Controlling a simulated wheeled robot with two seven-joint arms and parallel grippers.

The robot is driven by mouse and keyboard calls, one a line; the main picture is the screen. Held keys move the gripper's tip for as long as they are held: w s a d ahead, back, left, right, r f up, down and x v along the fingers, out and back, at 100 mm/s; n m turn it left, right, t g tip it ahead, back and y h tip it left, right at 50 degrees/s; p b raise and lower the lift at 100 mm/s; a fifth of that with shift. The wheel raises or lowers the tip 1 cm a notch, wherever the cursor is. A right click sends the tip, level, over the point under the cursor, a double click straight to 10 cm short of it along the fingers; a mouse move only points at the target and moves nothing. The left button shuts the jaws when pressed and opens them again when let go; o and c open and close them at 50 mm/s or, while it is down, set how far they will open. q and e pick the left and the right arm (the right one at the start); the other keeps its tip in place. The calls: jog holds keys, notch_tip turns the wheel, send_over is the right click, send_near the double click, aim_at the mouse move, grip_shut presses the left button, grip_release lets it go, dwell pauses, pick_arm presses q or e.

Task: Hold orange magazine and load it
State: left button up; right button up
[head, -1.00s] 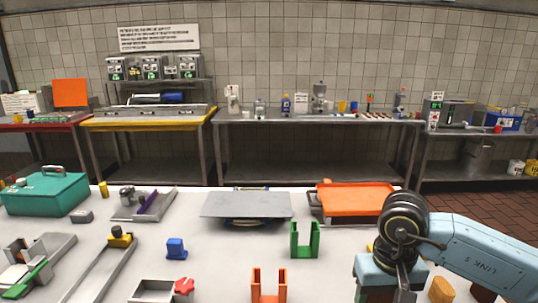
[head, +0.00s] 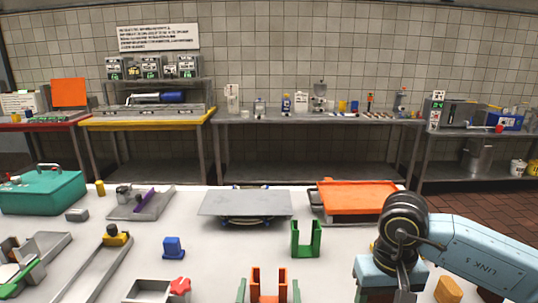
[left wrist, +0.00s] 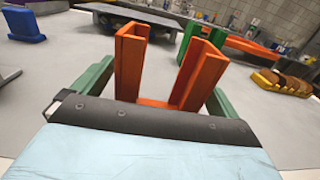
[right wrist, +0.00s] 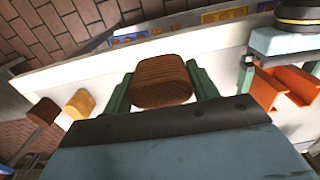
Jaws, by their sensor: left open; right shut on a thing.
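The orange magazine (head: 256,284), a U-shaped holder with two upright channels, stands at the front middle of the table. It also shows in the left wrist view (left wrist: 130,65). My left gripper (head: 268,292) is open, its green fingers on either side of the magazine. I cannot tell whether they touch it. My right gripper (right wrist: 160,90) is shut on a brown wafer-like piece (right wrist: 163,80), held between its green fingers. In the head view this piece is hidden below my right arm. In the right wrist view, the orange magazine (right wrist: 290,88) is at the right.
A green magazine (head: 306,242) stands behind the orange one. A tan piece (head: 447,290) lies at the front right, and a dark brown piece (right wrist: 42,111) shows in the right wrist view. A blue block (head: 173,248) and a grey tray with a red part (head: 180,286) are to the left.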

pick_arm(q)
jog(key=shift+w, duration=1.05)
pick_arm(e)
jog(key=shift+f, duration=0.35)
pick_arm(q)
jog(key=c, duration=1.1)
jog(key=shift+c, duration=0.2)
jog(key=o, duration=1.1)
jog(key=shift+o, duration=0.2)
jog(key=c, duration=1.1)
jog(key=shift+c, duration=0.2)
pick_arm(e)
jog(key=shift+w, duration=0.1)
